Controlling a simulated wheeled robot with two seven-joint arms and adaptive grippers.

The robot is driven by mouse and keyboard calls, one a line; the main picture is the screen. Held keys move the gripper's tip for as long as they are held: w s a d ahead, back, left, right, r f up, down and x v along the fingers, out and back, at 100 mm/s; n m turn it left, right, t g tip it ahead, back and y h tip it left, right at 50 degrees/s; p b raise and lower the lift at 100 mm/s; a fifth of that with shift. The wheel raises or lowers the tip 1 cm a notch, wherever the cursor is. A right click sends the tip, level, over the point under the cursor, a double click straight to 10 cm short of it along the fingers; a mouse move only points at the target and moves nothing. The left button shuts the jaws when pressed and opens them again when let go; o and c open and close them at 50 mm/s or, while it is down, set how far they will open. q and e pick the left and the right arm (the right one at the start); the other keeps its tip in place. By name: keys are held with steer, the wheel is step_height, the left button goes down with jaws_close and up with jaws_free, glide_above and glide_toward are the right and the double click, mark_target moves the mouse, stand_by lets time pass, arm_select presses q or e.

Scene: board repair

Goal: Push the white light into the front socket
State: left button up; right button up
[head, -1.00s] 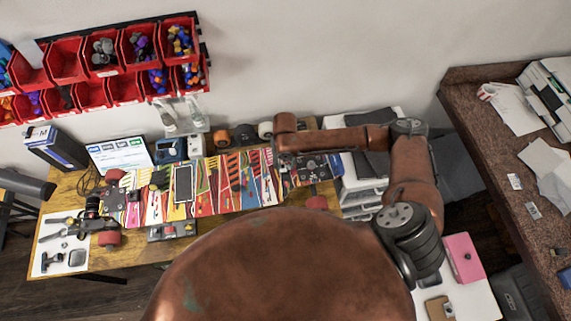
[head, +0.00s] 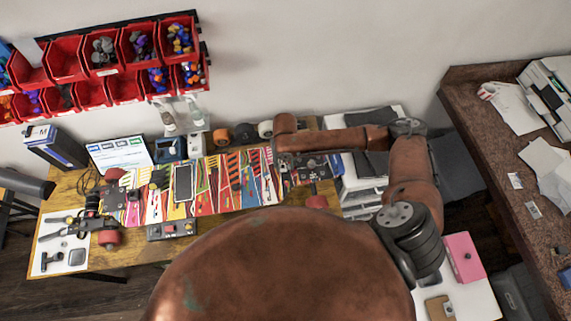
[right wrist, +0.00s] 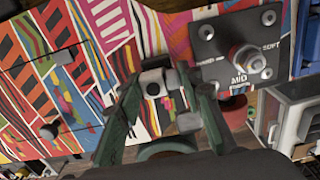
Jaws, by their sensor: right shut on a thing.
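My right arm reaches over the right part of the colourful long board (head: 212,190) in the head view, and its gripper is mostly hidden beneath the wrist there. In the right wrist view the green fingers of my right gripper (right wrist: 160,88) are shut on a small white and black piece, which looks like the white light (right wrist: 154,76). It is at the board's patterned surface; I cannot tell whether it touches it. I cannot make out the front socket. My left gripper is not in view.
A grey metal plate (right wrist: 240,45) marked MID and SOFT, with a raised bolt, is close to the right of the gripper. Red parts bins (head: 125,90) hang on the wall. Tools lie on a white sheet (head: 52,235) at left.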

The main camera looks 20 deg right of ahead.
steer(key=o, duration=1.3)
steer(key=shift+c, duration=0.2)
steer(key=shift+o, duration=1.3)
steer(key=shift+r, duration=0.2)
steer(key=shift+r+p, duration=1.35)
steer(key=shift+p, duration=0.55)
